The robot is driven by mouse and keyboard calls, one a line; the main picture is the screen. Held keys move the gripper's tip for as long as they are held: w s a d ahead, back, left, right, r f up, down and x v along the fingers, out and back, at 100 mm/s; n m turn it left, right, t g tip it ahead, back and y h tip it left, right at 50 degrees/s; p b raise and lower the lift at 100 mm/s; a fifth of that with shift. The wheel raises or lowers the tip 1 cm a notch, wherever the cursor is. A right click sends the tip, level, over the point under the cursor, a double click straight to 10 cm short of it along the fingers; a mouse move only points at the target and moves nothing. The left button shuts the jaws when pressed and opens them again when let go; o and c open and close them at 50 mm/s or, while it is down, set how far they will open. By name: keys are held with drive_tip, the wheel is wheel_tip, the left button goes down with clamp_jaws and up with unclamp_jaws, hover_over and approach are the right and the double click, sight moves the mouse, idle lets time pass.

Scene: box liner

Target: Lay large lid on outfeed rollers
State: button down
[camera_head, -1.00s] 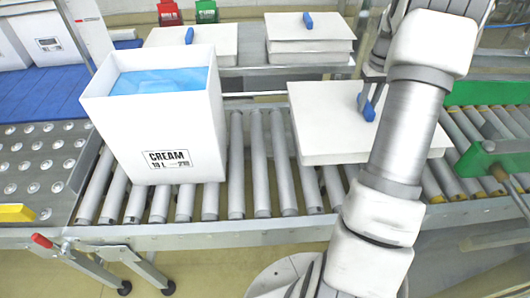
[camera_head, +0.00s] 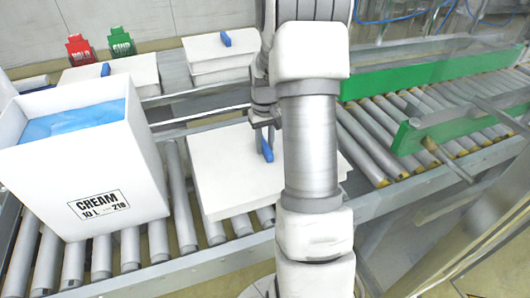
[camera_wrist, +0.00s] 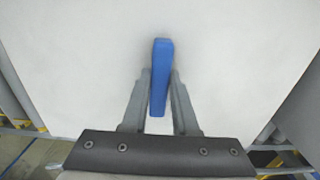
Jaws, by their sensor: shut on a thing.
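The large lid (camera_head: 225,170) is a flat white panel with a blue handle (camera_head: 266,146), held level above the grey rollers in the head view. In the wrist view the white lid (camera_wrist: 90,60) fills most of the picture. My gripper (camera_wrist: 160,105) is shut on the blue handle, one finger on each side. In the head view my arm hides the lid's right part and most of the gripper (camera_head: 263,122). The outfeed rollers (camera_head: 365,145) run off to the right. I cannot tell how far the lid is above the rollers beneath it.
An open white box (camera_head: 95,165) labelled CREAM, with a blue liner (camera_head: 75,120), stands on the rollers at left. Lid stacks (camera_head: 110,76) and (camera_head: 220,60) lie on the back shelf. A green rail (camera_head: 430,72) and a green guard (camera_head: 410,138) flank the right rollers.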

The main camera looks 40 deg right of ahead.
drive_tip(key=shift+f, duration=1.15)
drive_tip(key=shift+f+b, duration=0.2)
drive_tip(key=shift+b, duration=0.1)
drive_tip(key=c, duration=0.7)
unclamp_jaws()
wheel_tip(320, 180, up, 12)
drive_tip(key=p, duration=0.3)
drive_tip(key=shift+r+p, duration=0.2)
drive_tip(key=shift+p, duration=0.1)
